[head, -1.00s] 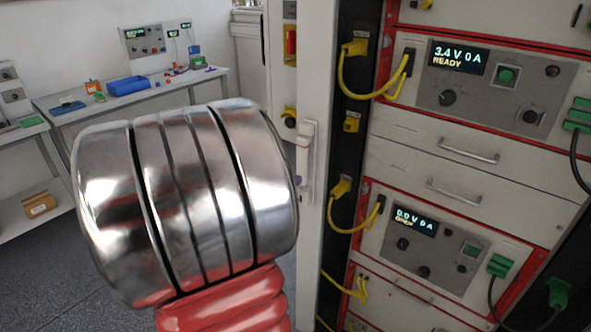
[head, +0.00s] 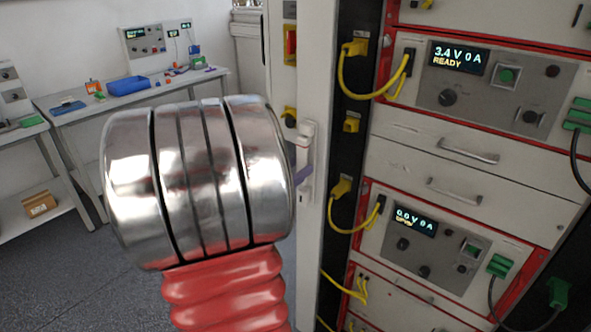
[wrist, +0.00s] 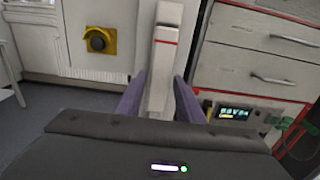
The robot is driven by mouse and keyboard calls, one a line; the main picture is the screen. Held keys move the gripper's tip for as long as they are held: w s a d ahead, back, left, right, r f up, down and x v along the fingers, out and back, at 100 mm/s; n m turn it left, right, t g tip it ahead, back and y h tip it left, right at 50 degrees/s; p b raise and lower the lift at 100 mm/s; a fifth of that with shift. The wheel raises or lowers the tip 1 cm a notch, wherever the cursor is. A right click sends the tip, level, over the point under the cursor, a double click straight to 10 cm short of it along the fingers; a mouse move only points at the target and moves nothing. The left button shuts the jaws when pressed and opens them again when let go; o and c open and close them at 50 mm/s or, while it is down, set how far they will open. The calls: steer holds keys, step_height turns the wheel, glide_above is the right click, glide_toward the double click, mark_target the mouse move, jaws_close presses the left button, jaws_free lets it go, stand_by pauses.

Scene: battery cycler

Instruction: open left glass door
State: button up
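The left glass door shows as a white upright frame (head: 314,65) beside the equipment rack in the head view. Its pale handle (head: 307,135) sits on this frame. The glass itself is hard to make out. In the wrist view the handle (wrist: 165,45) is a white upright bar with a red line, running down between my fingers. My gripper (wrist: 160,82) is open, with one purple finger on each side of the handle. Narrow gaps seem to show on both sides. In the head view only a bit of a purple finger shows at the handle; my arm hides the rest.
The rack right of the frame holds units with displays (head: 460,59), drawers (head: 460,150) and looping yellow cables (head: 372,94). A yellow-plated knob (wrist: 97,40) is left of the handle. A workbench (head: 75,105) stands far left, with open grey floor before it.

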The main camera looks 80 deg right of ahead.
jaws_close()
